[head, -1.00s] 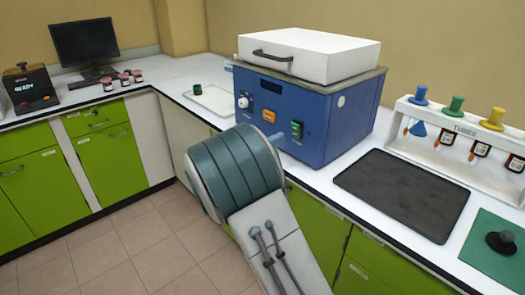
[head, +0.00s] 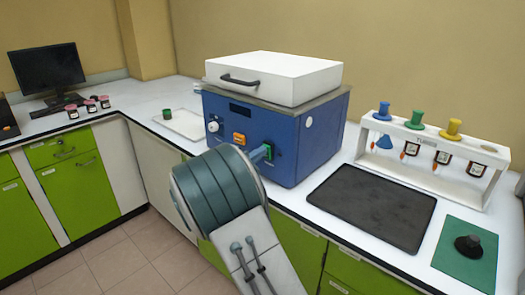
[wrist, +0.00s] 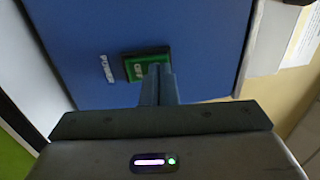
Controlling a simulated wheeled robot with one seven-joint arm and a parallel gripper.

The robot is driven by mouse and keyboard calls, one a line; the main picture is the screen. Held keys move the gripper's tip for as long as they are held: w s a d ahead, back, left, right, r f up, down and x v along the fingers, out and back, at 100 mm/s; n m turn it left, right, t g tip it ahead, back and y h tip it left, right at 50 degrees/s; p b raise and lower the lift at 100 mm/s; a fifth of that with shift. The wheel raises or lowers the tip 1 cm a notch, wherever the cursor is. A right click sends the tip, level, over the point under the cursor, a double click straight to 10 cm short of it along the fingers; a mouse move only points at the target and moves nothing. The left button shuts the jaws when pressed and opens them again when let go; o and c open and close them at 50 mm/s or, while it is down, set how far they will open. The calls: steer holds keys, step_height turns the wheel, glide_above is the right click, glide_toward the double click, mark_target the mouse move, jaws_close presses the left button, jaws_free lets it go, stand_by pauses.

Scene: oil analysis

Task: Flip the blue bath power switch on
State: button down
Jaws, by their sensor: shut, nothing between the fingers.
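The blue bath (head: 222,112) is a blue box with a white lid (head: 275,78), standing on the counter. Its front has a white knob (head: 213,127), an orange switch (head: 239,139) and a green switch (head: 269,153) in a dark frame. My gripper (head: 264,152) is shut and empty, its fingertips at the green switch. In the wrist view the closed fingers (wrist: 159,72) overlap the right part of the green switch (wrist: 138,69). They look at or very near its face; I cannot tell whether they press it. A white label (wrist: 107,68) beside it is unreadable.
A dark tray (head: 370,208) lies on the counter right of the bath. A white tray (head: 185,124) with a green cup is to the left.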

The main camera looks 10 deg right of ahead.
steer(key=shift+d+r, duration=0.1)
steer(key=s+a+r+p, duration=0.2)
steer(key=s+a+p, duration=0.1)
steer(key=s+a, duration=0.5)
steer(key=a, duration=0.3)
steer(key=shift+r+p, duration=0.3)
steer(key=shift+r, duration=0.05)
steer(key=shift+s, duration=0.1)
